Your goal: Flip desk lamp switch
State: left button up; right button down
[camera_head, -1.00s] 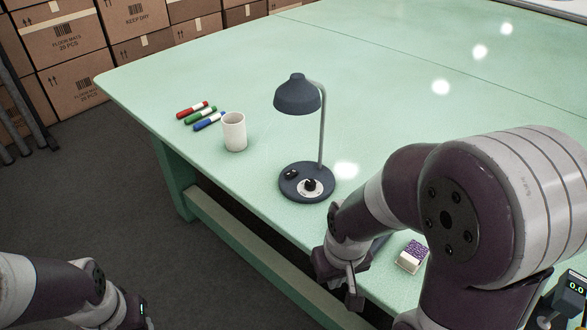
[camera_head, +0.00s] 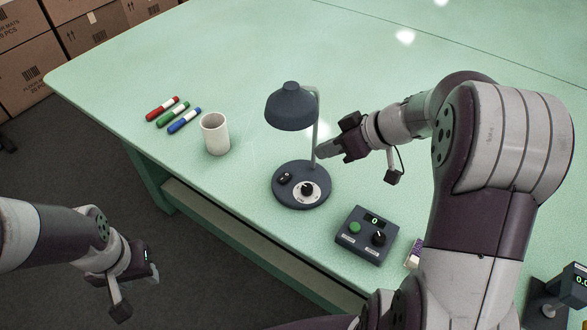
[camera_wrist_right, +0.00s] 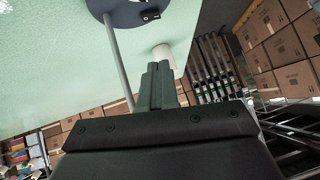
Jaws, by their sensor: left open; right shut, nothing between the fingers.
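The dark desk lamp (camera_head: 292,108) stands upright on the green table. Its round base (camera_head: 297,200) carries a small black rocker switch (camera_head: 285,177) and a black knob on a white dial (camera_head: 308,190). In the right wrist view the base (camera_wrist_right: 120,14), switch (camera_wrist_right: 150,15) and post (camera_wrist_right: 120,65) show at the top. My right gripper (camera_head: 322,152) is shut and empty beside the lamp post, above the base. Whether it touches the post is unclear. It shows in the right wrist view (camera_wrist_right: 159,85). My left gripper (camera_head: 137,294) is open and empty, off the table at lower left.
A white mug (camera_head: 215,134) stands left of the lamp. Red, green and blue markers (camera_head: 171,113) lie beyond it. A dark control box (camera_head: 363,236) with a green button and knob sits in front right of the lamp. Cardboard boxes (camera_head: 30,70) are stacked behind. The far table is clear.

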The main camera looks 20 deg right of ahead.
send_near(281, 178)
jog(key=w, duration=0.1)
jog(key=w+a, duration=0.2)
jog(key=shift+a+r, duration=0.1)
jog(key=shift+r, duration=0.15)
jog(key=f, duration=0.1)
jog(key=a+f, duration=0.1)
jog(key=f, duration=0.1)
jog(key=shift+f, duration=0.8)
pick_arm(q)
jog(key=shift+w, duration=0.25)
jog(key=shift+f, duration=0.1)
